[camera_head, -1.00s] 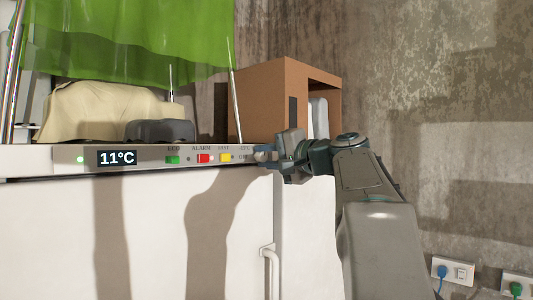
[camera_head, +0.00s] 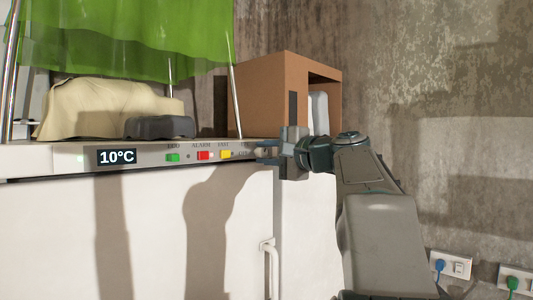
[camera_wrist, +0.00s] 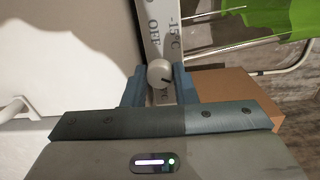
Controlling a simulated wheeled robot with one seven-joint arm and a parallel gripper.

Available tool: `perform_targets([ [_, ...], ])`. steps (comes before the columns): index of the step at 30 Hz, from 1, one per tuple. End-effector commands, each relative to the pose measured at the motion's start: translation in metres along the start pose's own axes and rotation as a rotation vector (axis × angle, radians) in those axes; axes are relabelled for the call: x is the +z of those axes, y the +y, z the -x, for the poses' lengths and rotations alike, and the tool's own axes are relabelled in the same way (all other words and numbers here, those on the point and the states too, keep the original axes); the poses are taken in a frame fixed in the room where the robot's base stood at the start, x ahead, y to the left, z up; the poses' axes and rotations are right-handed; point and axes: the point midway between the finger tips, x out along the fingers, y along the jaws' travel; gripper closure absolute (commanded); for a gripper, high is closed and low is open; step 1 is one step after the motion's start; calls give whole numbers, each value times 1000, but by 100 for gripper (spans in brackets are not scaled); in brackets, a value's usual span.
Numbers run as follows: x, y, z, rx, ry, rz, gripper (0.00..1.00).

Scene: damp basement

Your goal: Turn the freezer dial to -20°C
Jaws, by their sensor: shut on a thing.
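The white freezer (camera_head: 180,235) has a control strip along its top edge. Its display (camera_head: 117,157) reads 10°C. The small round dial (camera_wrist: 159,73) sits at the strip's right end and shows in the wrist view, with a dark pointer mark on its face. The labels "OFF" and "-15°C" are printed beside it; other labels are hidden. My gripper (camera_head: 268,151) reaches the dial from the right. In the wrist view its two blue fingers stand on either side of the dial, and my gripper (camera_wrist: 158,85) is shut on it.
Green (camera_head: 173,157), red (camera_head: 204,155) and yellow (camera_head: 226,154) buttons line the strip left of my gripper. A brown box (camera_head: 262,95), a dark case (camera_head: 160,127) and a beige cloth-covered thing (camera_head: 105,105) stand on top. A green sheet (camera_head: 130,35) hangs above. The handle (camera_head: 268,255) is below.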

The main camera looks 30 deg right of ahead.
Motion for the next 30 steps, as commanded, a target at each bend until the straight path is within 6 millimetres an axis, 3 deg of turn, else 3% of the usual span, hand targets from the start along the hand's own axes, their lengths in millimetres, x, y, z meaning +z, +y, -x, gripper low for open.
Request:
perform_targets([
  [3, -1, 1, 0, 2, 1, 0, 98],
  [4, -1, 1, 0, 2, 1, 0, 69],
  [6, -1, 1, 0, 1, 1, 0, 53],
  [17, 0, 1, 5, 0, 1, 1, 53],
  [22, 0, 3, 30, -1, 3, 2, 53],
  [30, -1, 3, 93, -1, 4, 1, 53],
])
